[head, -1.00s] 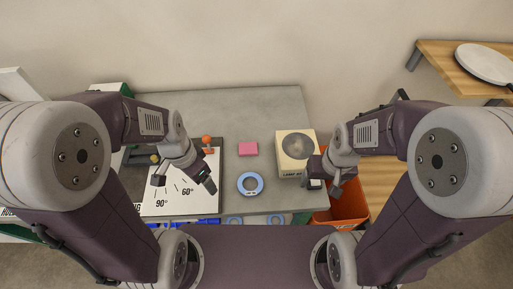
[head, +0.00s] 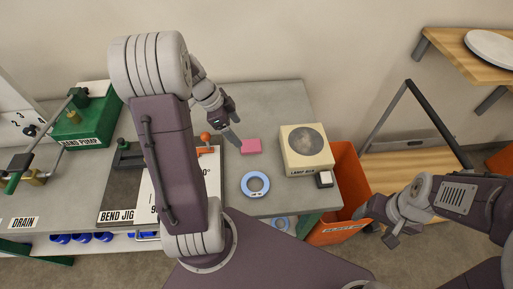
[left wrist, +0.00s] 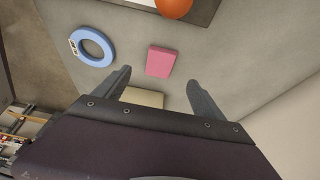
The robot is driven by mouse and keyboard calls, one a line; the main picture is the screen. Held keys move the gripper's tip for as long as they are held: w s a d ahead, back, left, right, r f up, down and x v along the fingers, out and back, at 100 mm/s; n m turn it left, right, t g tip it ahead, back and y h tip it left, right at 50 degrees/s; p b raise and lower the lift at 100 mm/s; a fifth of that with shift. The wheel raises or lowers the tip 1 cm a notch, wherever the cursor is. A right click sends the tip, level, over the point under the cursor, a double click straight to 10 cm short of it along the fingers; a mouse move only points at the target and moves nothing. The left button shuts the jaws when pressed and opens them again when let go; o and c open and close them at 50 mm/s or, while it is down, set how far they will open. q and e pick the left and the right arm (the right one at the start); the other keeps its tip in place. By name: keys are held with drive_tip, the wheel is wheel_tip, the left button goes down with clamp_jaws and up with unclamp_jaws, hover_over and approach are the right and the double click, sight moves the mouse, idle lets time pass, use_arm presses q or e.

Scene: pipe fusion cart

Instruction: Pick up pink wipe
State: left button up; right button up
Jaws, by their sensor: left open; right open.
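The pink wipe (head: 251,146) is a small flat pink block lying on the grey cart top, between the bend jig and the lamp box. In the left wrist view the wipe (left wrist: 160,61) lies beyond the fingertips, roughly between their lines. My left gripper (head: 234,128) is open and empty, above and just to the left of the wipe in the head view. Its two fingers also show in the left wrist view (left wrist: 158,85), spread apart. My right gripper (head: 380,228) is open and empty at the lower right, by the orange bin, away from the wipe.
A blue ring (head: 255,185) lies in front of the wipe. The cream lamp box (head: 306,150) stands to its right. The bend jig (head: 119,206) with an orange knob (head: 205,137) is left. An orange bin (head: 345,180) hangs at the right. A green hand pump (head: 88,128) is far left.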

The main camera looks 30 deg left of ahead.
sight(250, 145)
use_arm(q)
drive_tip(key=p+x, duration=0.1)
drive_tip(key=x, duration=0.7)
drive_tip(key=shift+w+d+f, duration=0.2)
drive_tip(key=shift+d+f, duration=0.05)
drive_tip(key=shift+w+f, duration=0.15)
drive_tip(key=shift+f, duration=0.1)
drive_tip(key=c, duration=1.4)
